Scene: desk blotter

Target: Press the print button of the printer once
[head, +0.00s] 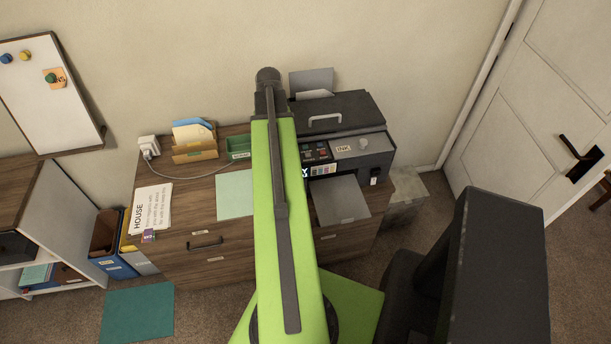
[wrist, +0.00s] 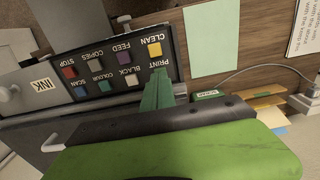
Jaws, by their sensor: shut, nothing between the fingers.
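The dark printer (head: 340,120) stands on the wooden cabinet in the head view, with its button panel (head: 321,152) partly behind my green arm. In the wrist view the panel (wrist: 112,66) appears upside down, with labelled buttons. The PRINT label (wrist: 160,71) shows at its right end, under the yellow CLEAN button (wrist: 154,49). My gripper (wrist: 158,82) has shut, empty green fingers with their tips at the PRINT label. They cover the place where the print button would be, so the button is hidden. I cannot tell whether they touch it. In the head view my arm hides the gripper.
A pale green sheet (head: 235,194) lies left of my arm.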

